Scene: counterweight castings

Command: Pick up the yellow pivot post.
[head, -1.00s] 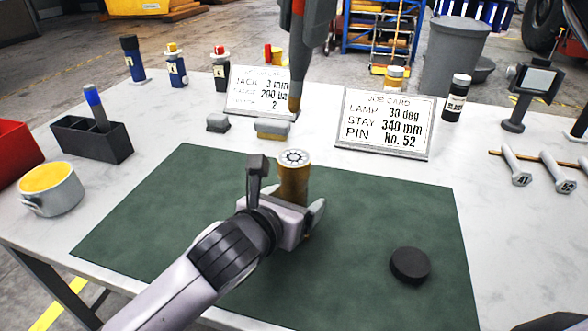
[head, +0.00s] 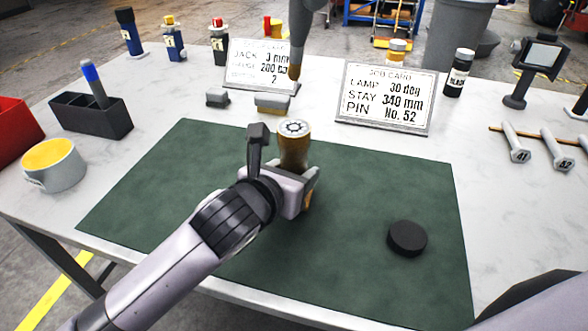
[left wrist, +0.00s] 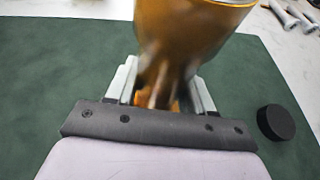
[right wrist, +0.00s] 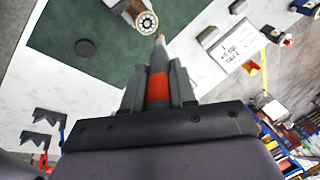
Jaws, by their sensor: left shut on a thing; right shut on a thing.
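The yellow pivot post (head: 294,150), a brownish-yellow cylinder with a ring of holes on its pale top, stands upright over the green mat (head: 180,205) in the head view. My left gripper (head: 298,185) is shut on its lower part. In the left wrist view the post (left wrist: 190,35) narrows between the fingers of that gripper (left wrist: 160,88). I cannot tell whether its foot touches the mat. My right gripper (right wrist: 157,85) is shut on a grey tool with a red band (right wrist: 158,92) and a brass tip. This tool (head: 299,45) hangs point down beyond the post.
A black puck (head: 407,238) lies on the mat, right of the post. Behind stand a job card (head: 385,95), another card (head: 262,65) and small grey blocks (head: 272,103). A yellow-filled pot (head: 52,165) and dark holder (head: 90,120) are at left. The mat's left part is clear.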

